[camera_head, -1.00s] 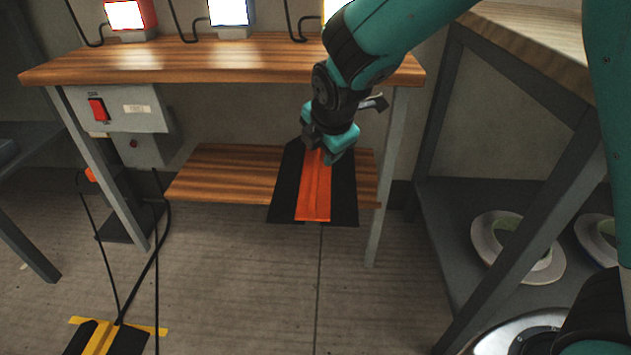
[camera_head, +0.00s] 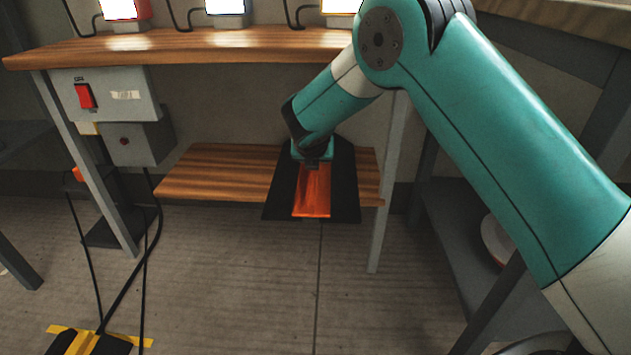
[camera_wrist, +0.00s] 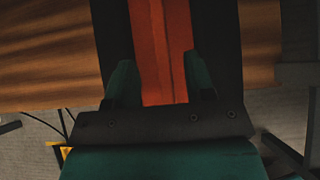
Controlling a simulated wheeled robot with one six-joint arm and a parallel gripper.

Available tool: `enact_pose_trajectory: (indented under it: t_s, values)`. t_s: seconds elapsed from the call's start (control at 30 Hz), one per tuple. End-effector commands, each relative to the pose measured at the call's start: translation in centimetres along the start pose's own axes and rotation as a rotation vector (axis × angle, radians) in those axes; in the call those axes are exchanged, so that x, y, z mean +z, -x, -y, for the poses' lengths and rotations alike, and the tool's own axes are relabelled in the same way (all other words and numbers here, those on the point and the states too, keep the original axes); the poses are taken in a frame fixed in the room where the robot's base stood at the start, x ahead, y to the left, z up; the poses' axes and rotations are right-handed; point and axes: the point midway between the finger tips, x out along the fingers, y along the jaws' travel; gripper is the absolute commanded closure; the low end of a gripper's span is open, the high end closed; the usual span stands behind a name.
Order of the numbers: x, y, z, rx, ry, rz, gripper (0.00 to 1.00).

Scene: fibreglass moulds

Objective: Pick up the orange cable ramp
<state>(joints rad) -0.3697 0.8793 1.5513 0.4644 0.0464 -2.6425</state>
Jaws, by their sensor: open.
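The orange cable ramp (camera_head: 312,190) has an orange centre strip and black side wings. It lies on the low wooden shelf, its near end sticking out past the shelf's front edge. In the wrist view, the ramp's orange strip (camera_wrist: 160,50) runs away between the two fingers of my gripper (camera_wrist: 160,85). The fingers are open, one at each side of the strip, over the black wings. In the head view, my gripper (camera_head: 312,160) is at the ramp's middle, and my wrist hides its tips and part of the strip. I cannot tell whether the fingers touch the ramp.
The low shelf (camera_head: 215,172) sits under a wooden bench top (camera_head: 180,47). A grey bench leg (camera_head: 384,200) stands right of the ramp. A grey switch box (camera_head: 105,95) hangs at left. Black cables run down to a yellow-and-black ramp (camera_head: 85,343) on the floor.

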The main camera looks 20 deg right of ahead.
Motion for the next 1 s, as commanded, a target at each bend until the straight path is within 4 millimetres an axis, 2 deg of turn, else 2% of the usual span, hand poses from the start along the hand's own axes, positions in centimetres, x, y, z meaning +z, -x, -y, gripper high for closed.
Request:
enact_pose_trajectory:
  t_s: [0.03,0.27,0.6,0.93,0.97,1.0]
  values:
    - [-0.3,-1.0,0.0,0.000,-0.001,0.001,0.51]
    - [-0.1,-2.3,0.0,0.000,-0.001,0.000,0.51]
    - [-0.3,-6.5,0.0,0.000,-0.002,0.000,0.51]
    - [0.1,-6.9,0.0,0.001,0.000,0.000,0.51]
    - [0.1,-6.9,0.0,0.001,-0.001,0.000,0.56]
    - [0.1,-6.9,0.0,0.001,-0.001,0.000,0.65]
